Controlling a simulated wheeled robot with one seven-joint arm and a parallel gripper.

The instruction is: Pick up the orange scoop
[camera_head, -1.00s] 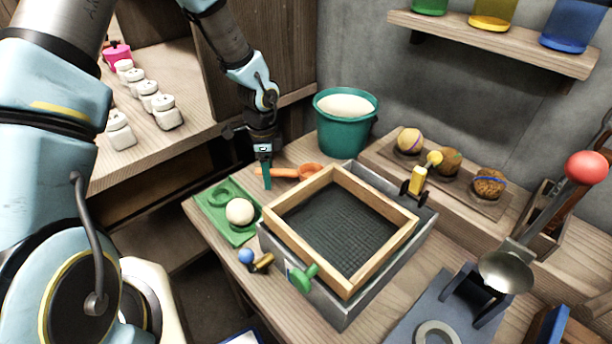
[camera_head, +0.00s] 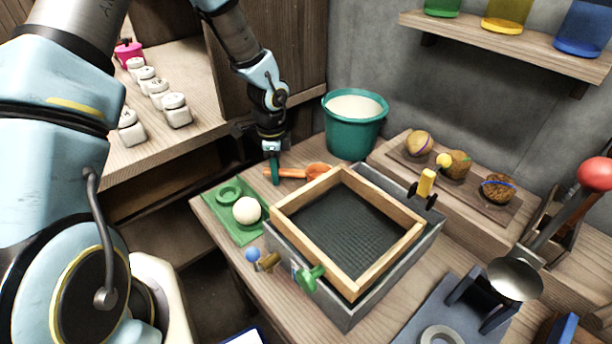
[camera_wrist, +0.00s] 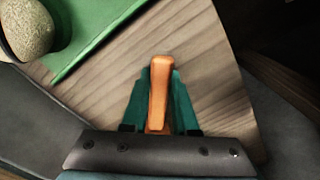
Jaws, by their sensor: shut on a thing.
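The orange scoop (camera_head: 316,171) lies behind the wooden frame, its bowl to the right and its handle to the left. My gripper (camera_head: 274,172) is at the handle, pointing down. In the wrist view the orange handle (camera_wrist: 160,90) sits between the two green fingers of my gripper (camera_wrist: 160,98), which are shut on it. The bowl is out of the wrist view. I cannot tell whether the scoop touches the table or is slightly above it.
A wooden frame (camera_head: 392,262) on a grey tray stands in front of the scoop. A green board (camera_head: 222,214) with a pale ball (camera_head: 246,210) lies to the left front. A teal bucket (camera_head: 353,133) stands close behind on the right. A wooden shelf wall (camera_head: 262,60) rises behind my arm.

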